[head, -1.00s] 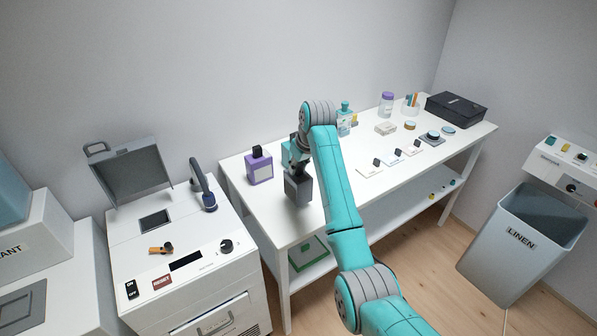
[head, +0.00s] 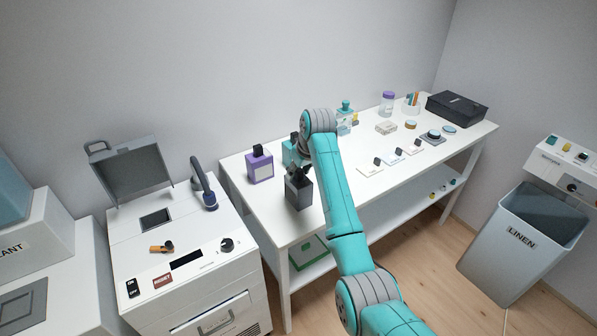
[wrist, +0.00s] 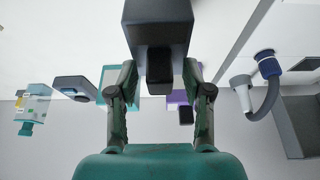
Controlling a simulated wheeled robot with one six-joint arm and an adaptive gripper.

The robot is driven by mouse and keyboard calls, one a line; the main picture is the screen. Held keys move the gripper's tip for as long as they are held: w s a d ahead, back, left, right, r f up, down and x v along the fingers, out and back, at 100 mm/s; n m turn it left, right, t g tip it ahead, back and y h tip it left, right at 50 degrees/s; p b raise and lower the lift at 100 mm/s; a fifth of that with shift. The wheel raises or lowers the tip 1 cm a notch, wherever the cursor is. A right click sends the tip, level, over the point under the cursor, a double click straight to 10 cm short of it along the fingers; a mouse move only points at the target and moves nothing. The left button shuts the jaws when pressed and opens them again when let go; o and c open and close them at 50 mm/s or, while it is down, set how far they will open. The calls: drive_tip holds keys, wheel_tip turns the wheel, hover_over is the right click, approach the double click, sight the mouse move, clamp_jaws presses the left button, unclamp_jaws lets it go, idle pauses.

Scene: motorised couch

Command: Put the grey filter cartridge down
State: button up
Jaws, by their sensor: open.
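The grey filter cartridge (head: 299,193), a dark box with a black grip on top, stands upright on the near left part of the white table (head: 335,215). It also shows at the top of the wrist view (wrist: 158,28), its black grip (wrist: 160,72) pointing toward my palm. My gripper (head: 299,172) is just above the cartridge. In the wrist view my gripper's fingers (wrist: 161,78) are spread on either side of the black grip, with gaps visible. The cartridge's underside is hidden.
A purple cartridge (head: 260,167) stands to the left, and a teal cartridge (head: 289,155) behind is partly hidden by my arm. A white machine with an open lid (head: 128,168) and a hose handle (head: 204,185) is left of the table. Bare tabletop lies around the grey cartridge's front.

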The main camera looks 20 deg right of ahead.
drive_tip(key=v, duration=1.2)
drive_tip(key=shift+r, duration=0.1)
